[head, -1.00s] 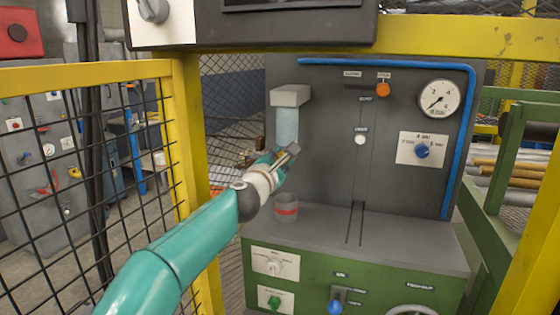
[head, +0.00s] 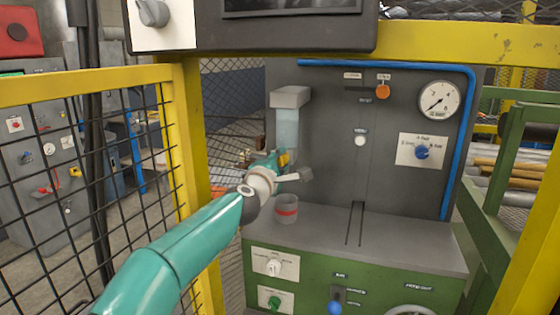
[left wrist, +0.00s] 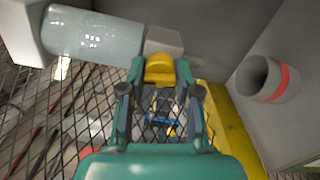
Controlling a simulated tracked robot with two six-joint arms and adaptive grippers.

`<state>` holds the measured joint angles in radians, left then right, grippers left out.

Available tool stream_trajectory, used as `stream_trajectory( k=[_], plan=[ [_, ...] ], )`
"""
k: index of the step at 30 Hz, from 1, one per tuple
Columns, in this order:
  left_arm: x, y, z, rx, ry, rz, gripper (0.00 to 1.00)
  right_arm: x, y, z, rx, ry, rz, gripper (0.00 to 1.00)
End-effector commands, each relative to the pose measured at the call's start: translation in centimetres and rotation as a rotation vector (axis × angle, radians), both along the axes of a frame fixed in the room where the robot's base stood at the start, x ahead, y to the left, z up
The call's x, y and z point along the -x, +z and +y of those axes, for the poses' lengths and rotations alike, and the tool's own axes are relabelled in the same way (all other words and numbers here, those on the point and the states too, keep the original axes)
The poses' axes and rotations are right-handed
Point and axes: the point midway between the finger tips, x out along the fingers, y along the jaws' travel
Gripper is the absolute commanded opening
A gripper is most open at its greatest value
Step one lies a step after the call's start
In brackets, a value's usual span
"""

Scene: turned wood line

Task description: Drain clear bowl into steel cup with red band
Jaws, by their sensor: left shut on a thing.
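The clear bowl (head: 288,128) hangs under a light grey block on the upright panel; it lies across the top left of the left wrist view (left wrist: 92,36). A yellow tap piece (left wrist: 160,70) sits at its lower end. My left gripper (head: 277,165) is shut on this yellow piece, with one finger on each side in the left wrist view (left wrist: 160,92). The steel cup with red band (head: 286,209) stands upright on the grey ledge below the bowl and gripper, apart from the gripper. Its inside is too dark to read. I see no stream of liquid.
A yellow guard post (head: 187,150) with black mesh stands close left of my arm. The panel holds a gauge (head: 438,99), a blue knob (head: 422,152) and an orange knob (head: 383,92). The grey ledge (head: 410,240) right of the cup is clear.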

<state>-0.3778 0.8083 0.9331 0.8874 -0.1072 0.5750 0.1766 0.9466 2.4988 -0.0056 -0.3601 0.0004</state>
Motion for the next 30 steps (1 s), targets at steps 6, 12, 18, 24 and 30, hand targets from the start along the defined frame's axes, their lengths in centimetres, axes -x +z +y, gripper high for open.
stream_trajectory(
  k=[6, 12, 18, 24, 30],
  plan=[
    [0.0, -0.5, -0.3, -0.199, -0.007, -0.053, 0.00, 0.0, 0.5, 0.0, 0.000, 0.000, 0.000, 0.96],
    [0.0, -0.6, -0.3, -0.381, -0.008, -0.111, 0.00, 0.0, 1.1, 0.0, 0.000, 0.000, 0.000, 0.96],
    [0.0, -0.7, -0.3, -0.562, -0.011, -0.167, 0.00, 0.0, 1.7, 0.0, 0.000, 0.000, 0.000, 0.96],
    [0.0, -0.7, -0.4, -0.728, -0.012, -0.221, 0.00, 0.0, 2.3, 0.0, 0.000, 0.000, 0.000, 0.96],
    [0.0, -0.9, -0.4, -0.857, -0.015, -0.262, 0.00, 0.0, 2.8, 0.0, 0.000, 0.000, 0.000, 0.96]
  ],
)
